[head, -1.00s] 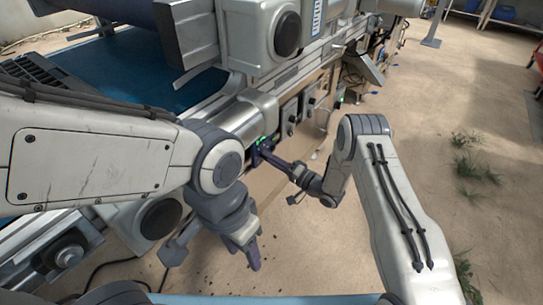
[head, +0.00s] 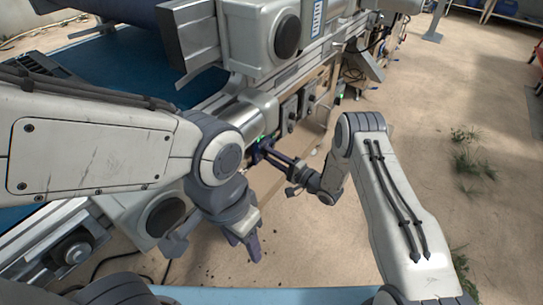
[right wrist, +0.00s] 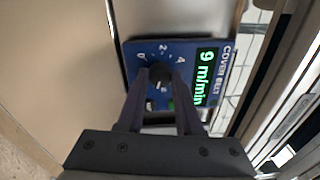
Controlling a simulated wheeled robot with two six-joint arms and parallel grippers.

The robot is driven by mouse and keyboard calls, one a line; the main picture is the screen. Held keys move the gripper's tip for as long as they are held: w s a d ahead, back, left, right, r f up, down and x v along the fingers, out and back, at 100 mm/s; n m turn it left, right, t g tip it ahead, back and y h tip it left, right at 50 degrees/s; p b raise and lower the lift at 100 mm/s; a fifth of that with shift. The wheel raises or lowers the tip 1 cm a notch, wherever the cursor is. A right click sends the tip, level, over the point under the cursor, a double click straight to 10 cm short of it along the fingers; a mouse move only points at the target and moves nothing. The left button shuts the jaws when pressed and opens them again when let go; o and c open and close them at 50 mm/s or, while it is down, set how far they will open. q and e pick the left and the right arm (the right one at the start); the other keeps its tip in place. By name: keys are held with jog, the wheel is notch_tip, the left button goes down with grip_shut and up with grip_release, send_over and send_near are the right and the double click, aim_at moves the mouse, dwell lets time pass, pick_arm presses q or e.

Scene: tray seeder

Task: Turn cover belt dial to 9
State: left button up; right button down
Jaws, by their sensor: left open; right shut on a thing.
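The cover belt dial (right wrist: 160,74) is a dark round knob on a blue panel (right wrist: 135,52) marked COVER BELT. My right gripper (right wrist: 160,82) is shut on the dial, a finger on either side; the fingers hide part of the scale and a green button below. In the head view my right gripper (head: 268,152) reaches left to the panel, which is mostly hidden there. My left gripper (head: 246,245) is open and empty, pointing down in front of the machine, away from the dial.
Two grey control boxes (head: 289,110) sit along the machine's side, just beyond the panel. The blue belt (head: 120,85) and a metal roller housing lie behind my left arm. Open sandy floor (head: 420,130) lies to the right.

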jog(key=shift+s+f, duration=0.1)
jog(key=c, duration=0.6)
grip_release()
jog(key=shift+o, duration=0.2)
jog(key=shift+d, duration=0.1)
jog(key=p+v, duration=0.2)
jog(key=v, duration=0.8)
jog(key=shift+d, duration=0.15)
